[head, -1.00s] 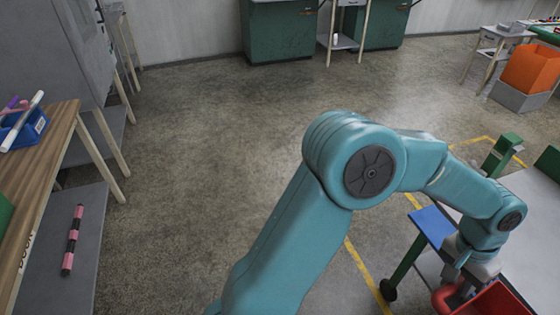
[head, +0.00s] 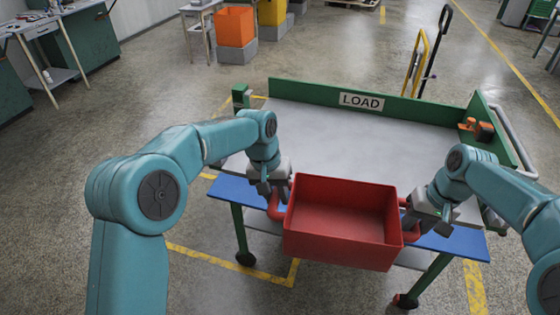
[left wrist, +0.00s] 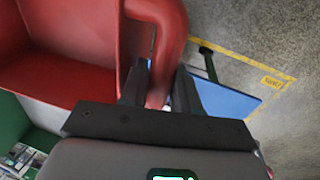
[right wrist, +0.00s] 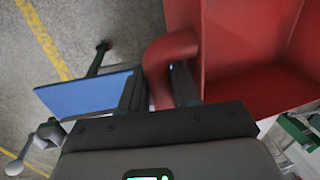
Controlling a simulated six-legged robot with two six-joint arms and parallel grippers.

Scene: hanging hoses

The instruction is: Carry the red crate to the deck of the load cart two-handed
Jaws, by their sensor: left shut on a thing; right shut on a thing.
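The red crate (head: 342,212) is empty and looks about level. It is held in front of the load cart, overlapping the cart's blue front ledge (head: 236,193) in the head view. My left gripper (head: 274,192) is shut on the crate's left handle, and the handle passes between its fingers in the left wrist view (left wrist: 162,85). My right gripper (head: 416,218) is shut on the right handle, also seen in the right wrist view (right wrist: 158,88). The grey deck (head: 340,140) of the cart lies just beyond the crate. The crate hides part of the ledge and the deck's near edge.
A green back wall with a LOAD sign (head: 361,102) borders the deck's far side. An orange tool (head: 477,127) lies at the deck's far right corner. The rest of the visible deck is clear. An orange bin (head: 234,27) stands at the back left.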

